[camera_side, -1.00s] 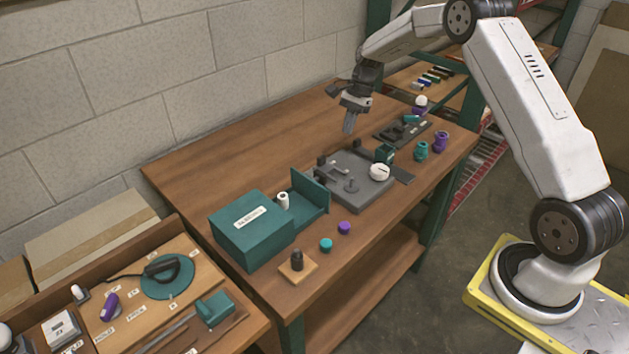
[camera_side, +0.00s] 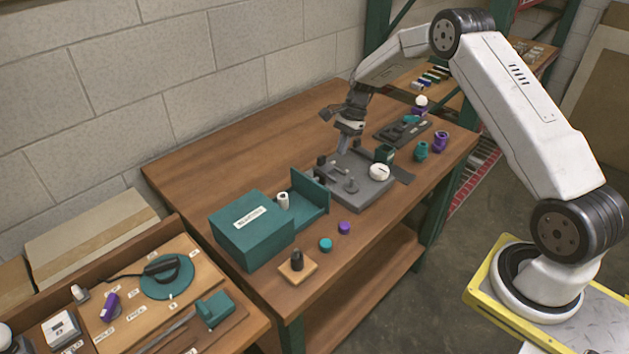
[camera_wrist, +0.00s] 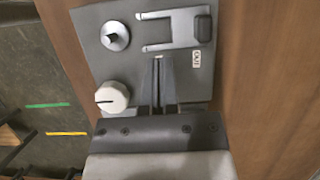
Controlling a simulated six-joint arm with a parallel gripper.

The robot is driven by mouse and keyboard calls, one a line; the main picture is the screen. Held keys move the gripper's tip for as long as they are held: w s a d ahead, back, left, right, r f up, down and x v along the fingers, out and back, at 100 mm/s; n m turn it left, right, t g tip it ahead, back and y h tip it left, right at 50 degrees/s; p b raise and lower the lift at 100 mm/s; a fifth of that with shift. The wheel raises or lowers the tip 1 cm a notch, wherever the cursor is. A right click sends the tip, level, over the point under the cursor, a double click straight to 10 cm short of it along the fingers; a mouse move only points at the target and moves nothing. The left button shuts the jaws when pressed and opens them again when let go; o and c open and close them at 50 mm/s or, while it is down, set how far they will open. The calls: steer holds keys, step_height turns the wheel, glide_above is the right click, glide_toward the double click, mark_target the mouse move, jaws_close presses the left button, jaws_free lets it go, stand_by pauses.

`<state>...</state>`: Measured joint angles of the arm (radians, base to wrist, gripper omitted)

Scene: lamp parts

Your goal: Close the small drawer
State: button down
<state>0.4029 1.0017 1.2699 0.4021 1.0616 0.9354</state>
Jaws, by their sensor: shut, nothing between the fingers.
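The small drawer (camera_side: 312,212) is teal and stands pulled out from the right side of its teal box (camera_side: 243,235). Its upright front panel (camera_side: 309,188) stands apart from the box. A white cylinder (camera_side: 283,201) stands in the open part of the drawer. My gripper (camera_side: 343,147) is shut and empty, pointing down above the back of the grey fixture plate (camera_side: 372,198), to the right of and behind the drawer. In the wrist view my closed fingers (camera_wrist: 158,80) are over the plate, and the drawer is out of view.
The plate carries a white dial (camera_side: 379,172), a metal post and a clamp handle (camera_wrist: 175,30). A purple cap (camera_side: 344,228) and a teal cap (camera_side: 325,244) lie in front of the drawer. The table is clear behind the box.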

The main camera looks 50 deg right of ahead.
steer(key=x, duration=0.4)
steer(key=shift+a, duration=0.15)
steer(key=shift+a+r, duration=0.1)
steer(key=shift+a, duration=1.7)
glide_above(296, 210)
